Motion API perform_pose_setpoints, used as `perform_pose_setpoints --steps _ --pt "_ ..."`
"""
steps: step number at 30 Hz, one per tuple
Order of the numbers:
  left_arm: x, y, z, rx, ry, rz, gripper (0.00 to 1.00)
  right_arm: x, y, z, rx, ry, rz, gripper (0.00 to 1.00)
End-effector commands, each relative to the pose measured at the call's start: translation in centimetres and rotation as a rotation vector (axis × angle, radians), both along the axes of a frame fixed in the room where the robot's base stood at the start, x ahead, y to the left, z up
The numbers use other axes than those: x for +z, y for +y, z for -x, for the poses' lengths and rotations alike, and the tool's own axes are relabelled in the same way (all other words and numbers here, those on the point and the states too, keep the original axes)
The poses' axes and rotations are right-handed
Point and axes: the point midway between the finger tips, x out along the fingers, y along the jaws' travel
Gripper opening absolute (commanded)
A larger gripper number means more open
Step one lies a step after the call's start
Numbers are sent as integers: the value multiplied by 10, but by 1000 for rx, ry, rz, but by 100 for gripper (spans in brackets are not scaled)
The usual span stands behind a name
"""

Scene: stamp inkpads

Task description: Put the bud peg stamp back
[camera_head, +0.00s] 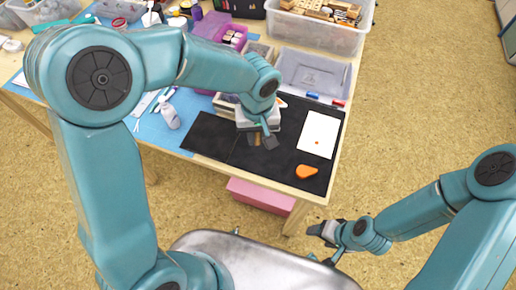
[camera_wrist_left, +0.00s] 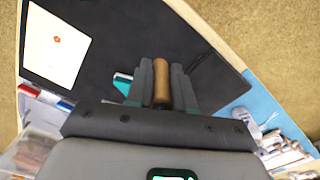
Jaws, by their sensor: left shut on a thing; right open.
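The peg stamp shows as a brown wooden peg (camera_wrist_left: 161,82) between the fingers of my left gripper (camera_wrist_left: 162,72) in the left wrist view. In the head view my left gripper (camera_head: 262,142) is shut on it above the black mat (camera_head: 213,137), and only a little brown of the stamp (camera_head: 255,139) shows. The stamp's printing end is hidden. A white card (camera_head: 318,130) with a small orange print lies to the right on the mat; it also shows in the left wrist view (camera_wrist_left: 55,45). My right gripper (camera_head: 317,244) is open and empty, off the table's front edge.
An orange pad (camera_head: 307,172) lies near the mat's front right. Red and blue markers (camera_head: 338,103) and a grey tray (camera_head: 312,75) are behind the card. A white bottle (camera_head: 169,115) stands left. A clear bin of wooden blocks (camera_head: 320,28) stands at the back.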

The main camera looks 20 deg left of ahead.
Motion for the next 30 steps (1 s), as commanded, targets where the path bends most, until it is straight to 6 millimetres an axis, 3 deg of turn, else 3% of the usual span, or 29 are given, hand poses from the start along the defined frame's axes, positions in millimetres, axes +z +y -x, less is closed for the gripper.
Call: perform_pose_setpoints --steps 3,8,15,30 --pt "-27 0 0 0 4 -1 0 -1 0 0 0 0 0 63" --pt "-42 0 -2 1 0 -1 0 -2 0 0 0 0 0 63" --pt "-78 0 -3 1 3 -2 0 -4 0 0 0 0 0 63" --pt "-88 0 -4 1 -1 0 0 -10 0 0 0 0 0 63"
